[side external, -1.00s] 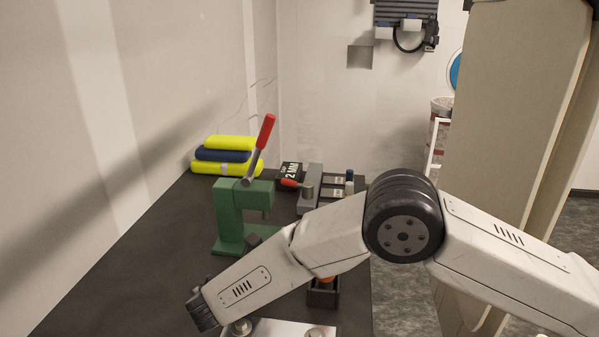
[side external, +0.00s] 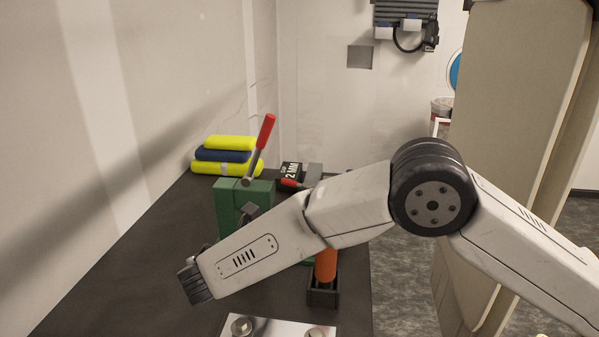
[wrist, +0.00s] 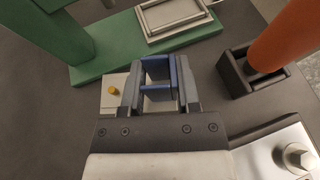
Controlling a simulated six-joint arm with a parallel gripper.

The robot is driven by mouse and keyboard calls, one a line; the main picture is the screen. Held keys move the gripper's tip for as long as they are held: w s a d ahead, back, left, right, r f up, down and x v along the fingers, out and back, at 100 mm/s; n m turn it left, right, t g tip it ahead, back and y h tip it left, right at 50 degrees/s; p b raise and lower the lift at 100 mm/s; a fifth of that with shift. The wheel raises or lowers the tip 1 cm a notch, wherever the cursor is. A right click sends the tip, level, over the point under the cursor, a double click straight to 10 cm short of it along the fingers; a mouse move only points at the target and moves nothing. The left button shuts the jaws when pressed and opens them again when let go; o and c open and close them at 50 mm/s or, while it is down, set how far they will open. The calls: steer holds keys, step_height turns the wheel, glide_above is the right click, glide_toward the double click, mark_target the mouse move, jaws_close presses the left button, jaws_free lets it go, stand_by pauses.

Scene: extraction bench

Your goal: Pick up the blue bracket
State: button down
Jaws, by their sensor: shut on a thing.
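The blue bracket (wrist: 158,88) shows in the wrist view between the two fingers of my gripper (wrist: 161,90). My gripper is shut on it. A pale block with a yellow knob (wrist: 113,91) lies just left of the fingers, on the dark bench. In the side external view my own arm hides the fingers and the bracket.
A green press (side external: 231,205) with a red-tipped lever stands behind my arm; its green base (wrist: 100,68) lies ahead of the fingers. An orange cylinder (side external: 326,264) stands in a black holder (side external: 322,298). A metal plate with bolts (side external: 275,328) is at the front. Bench left is clear.

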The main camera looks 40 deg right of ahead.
steer(key=shift+r, duration=1.9)
steer(key=shift+d, duration=0.1)
